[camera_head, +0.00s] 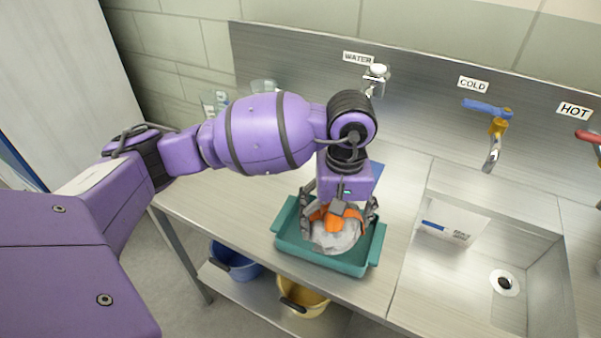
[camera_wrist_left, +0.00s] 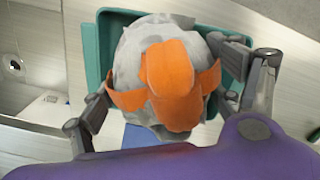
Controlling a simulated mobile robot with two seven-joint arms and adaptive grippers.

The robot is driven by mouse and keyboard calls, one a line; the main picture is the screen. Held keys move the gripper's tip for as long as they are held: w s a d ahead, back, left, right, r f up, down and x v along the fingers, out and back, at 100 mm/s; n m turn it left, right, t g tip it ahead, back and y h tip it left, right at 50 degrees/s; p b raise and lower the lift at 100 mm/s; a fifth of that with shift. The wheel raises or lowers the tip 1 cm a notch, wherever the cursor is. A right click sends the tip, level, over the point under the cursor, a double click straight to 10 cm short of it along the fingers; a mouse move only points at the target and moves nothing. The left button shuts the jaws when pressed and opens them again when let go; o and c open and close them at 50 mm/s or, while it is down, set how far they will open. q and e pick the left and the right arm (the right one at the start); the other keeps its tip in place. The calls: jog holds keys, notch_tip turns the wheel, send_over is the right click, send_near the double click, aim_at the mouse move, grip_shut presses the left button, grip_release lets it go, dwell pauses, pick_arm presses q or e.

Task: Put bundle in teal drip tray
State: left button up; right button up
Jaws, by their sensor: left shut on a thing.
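The bundle (camera_head: 336,235) is a rounded grey-white lump with an orange strap or knot on top (camera_wrist_left: 168,82). The teal drip tray (camera_head: 297,250) lies on the steel counter left of the sink, with a handle at each end. My left gripper (camera_head: 340,213) points down over the tray, its fingers shut on the two sides of the bundle. In the left wrist view the bundle (camera_wrist_left: 137,52) sits between the fingers, with the tray's teal rim (camera_wrist_left: 92,55) behind it. The bundle appears within the tray's outline; whether it touches the tray floor is hidden. My right gripper is not in view.
A steel sink (camera_head: 470,275) with a white labelled box (camera_head: 455,222) is to the right. Taps marked cold (camera_head: 490,112) and hot stand on the back panel. A blue bucket (camera_head: 236,262) and a yellow bucket (camera_head: 303,298) sit on the shelf below.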

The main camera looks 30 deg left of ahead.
pick_arm(q)
jog(key=shift+w+a+f, duration=0.5)
jog(key=shift+w+f, duration=0.05)
jog(key=shift+f, duration=0.2)
jog(key=f, duration=0.3)
jog(key=shift+w+a+f, duration=0.2)
jog(key=shift+w+f, duration=0.05)
jog(key=shift+f, duration=0.1)
jog(key=shift+f, duration=0.2)
jog(key=o, duration=1.3)
jog(key=shift+o, duration=0.2)
jog(key=shift+r, duration=0.1)
